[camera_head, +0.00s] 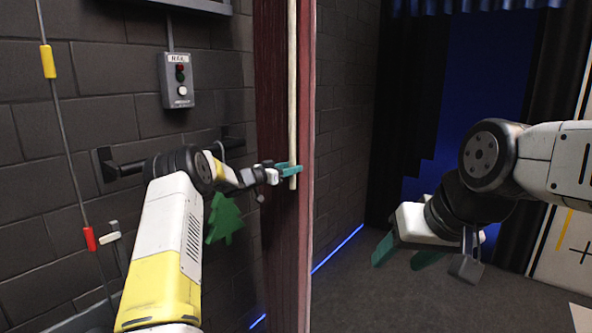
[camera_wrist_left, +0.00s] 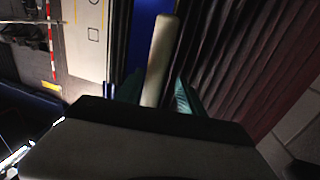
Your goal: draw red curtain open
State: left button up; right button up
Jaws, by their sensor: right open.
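The red curtain (camera_head: 273,110) hangs as a narrow dark red strip in the middle of the head view. It also shows in the left wrist view (camera_wrist_left: 262,65), at the right. A cream rod (camera_head: 292,80) hangs upright along the curtain's edge. My left gripper (camera_head: 288,172) is at the rod's lower end. In the left wrist view the rod (camera_wrist_left: 161,58) stands between its teal fingers, slightly tilted; whether they press on it is unclear. My right gripper (camera_head: 405,256) is open and empty, low and apart from the curtain.
A grey button box (camera_head: 178,80) is on the brick wall at left, beside a cord with a yellow sleeve (camera_head: 48,62) and a red sleeve (camera_head: 89,238). A green tree shape (camera_head: 224,218) is behind my left arm.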

pick_arm(q)
jog(key=shift+d, duration=0.15)
jog(key=shift+s, duration=0.1)
jog(key=v, duration=0.7)
jog(key=shift+s+a, duration=0.25)
jog(key=shift+a, duration=0.05)
